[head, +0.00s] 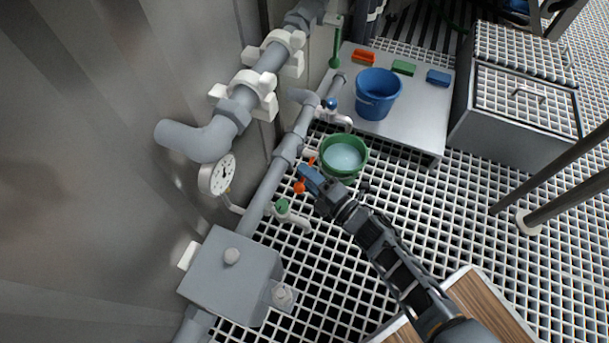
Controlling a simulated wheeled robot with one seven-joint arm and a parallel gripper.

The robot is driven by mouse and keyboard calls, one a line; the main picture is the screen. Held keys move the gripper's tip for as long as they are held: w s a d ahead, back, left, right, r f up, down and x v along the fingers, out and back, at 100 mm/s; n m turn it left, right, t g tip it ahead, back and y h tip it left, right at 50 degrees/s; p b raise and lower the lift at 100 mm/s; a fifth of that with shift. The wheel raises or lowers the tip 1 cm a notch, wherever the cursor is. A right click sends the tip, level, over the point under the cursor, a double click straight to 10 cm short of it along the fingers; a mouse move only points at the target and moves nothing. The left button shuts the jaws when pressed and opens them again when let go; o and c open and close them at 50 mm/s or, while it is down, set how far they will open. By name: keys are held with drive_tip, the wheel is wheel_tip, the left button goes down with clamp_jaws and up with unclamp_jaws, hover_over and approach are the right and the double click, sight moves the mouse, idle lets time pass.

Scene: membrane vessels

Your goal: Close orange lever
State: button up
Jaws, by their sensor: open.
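The orange lever (299,187) shows as a small orange piece on the grey pipe line, at the middle of the head view. A second bit of orange shows just above it, on the other side of my gripper. My gripper (311,177) is right at the lever, with its blue fingers over its middle part. The jaws are open. Whether they touch the lever cannot be told. The lever's valve body is mostly hidden behind the gripper, so its exact angle is unclear.
A green-handled valve (282,206) and a blue-handled valve (330,104) flank it. A green bucket (343,157) stands close behind my gripper. A gauge (217,175), a grey box (231,275) and a metal table (424,119) with a blue bucket (377,93) are near. Grating floor lies open to the right.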

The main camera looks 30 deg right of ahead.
drive_tip(key=shift+w+a, duration=0.1)
drive_tip(key=shift+w, duration=0.35)
clamp_jaws()
idle(0.4)
